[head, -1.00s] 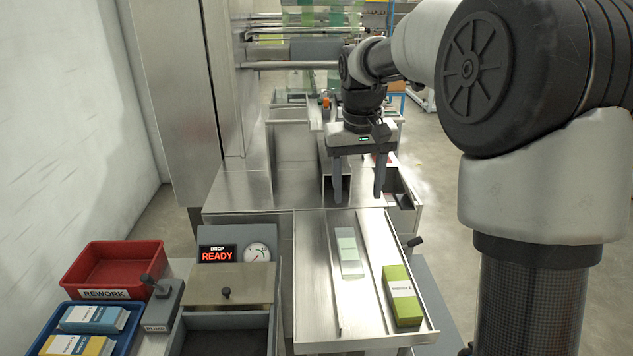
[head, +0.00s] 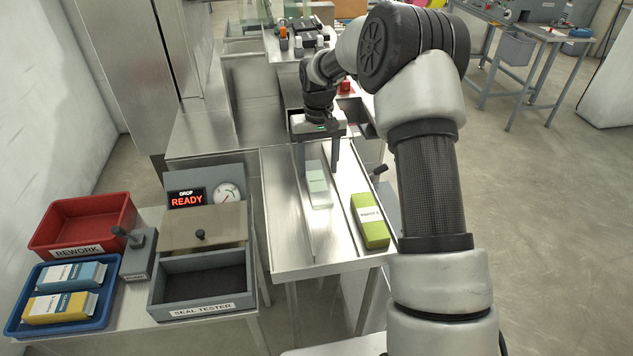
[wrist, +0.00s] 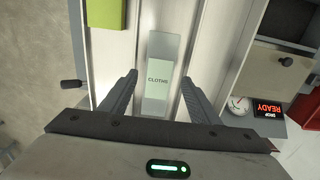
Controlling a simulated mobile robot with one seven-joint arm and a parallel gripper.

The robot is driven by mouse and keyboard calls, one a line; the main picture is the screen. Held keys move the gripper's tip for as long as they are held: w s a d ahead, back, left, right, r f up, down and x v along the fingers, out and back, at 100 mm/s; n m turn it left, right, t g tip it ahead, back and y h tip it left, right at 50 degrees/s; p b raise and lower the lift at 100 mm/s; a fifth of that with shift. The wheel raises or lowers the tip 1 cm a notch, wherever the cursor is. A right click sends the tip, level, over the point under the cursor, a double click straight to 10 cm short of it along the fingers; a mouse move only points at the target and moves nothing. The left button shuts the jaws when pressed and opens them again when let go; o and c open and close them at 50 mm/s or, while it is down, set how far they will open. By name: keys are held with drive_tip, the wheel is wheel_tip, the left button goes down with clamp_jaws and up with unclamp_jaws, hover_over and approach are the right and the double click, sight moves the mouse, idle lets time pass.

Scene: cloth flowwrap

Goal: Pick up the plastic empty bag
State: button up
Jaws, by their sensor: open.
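The plastic empty bag (head: 319,188) is a flat, pale grey-green translucent packet with a light label. It lies on the metal chute (head: 294,228), just in front of my gripper. It also shows in the wrist view (wrist: 160,68), between and beyond the fingertips, with lettering on its label. My gripper (head: 319,170) is open and empty, pointing down over the chute at the bag's far end. In the wrist view the fingers (wrist: 160,78) stand either side of the bag's near part. I cannot tell the exact height of the fingertips above the chute.
A green packet (head: 370,222) lies in the right lane of the chute, beside a divider. Left are a seal tester box (head: 201,283), a lever block (head: 139,255), a red rework tray (head: 47,236) and a blue tray (head: 14,318) with two packets. A black knob (head: 380,170) sticks out right.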

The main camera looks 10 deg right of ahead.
sight(318, 187)
drive_tip(key=shift+f+p, duration=0.6)
drive_tip(key=shift+f, duration=2.55)
drive_tip(key=shift+c, duration=0.2)
drive_tip(key=c, duration=0.8)
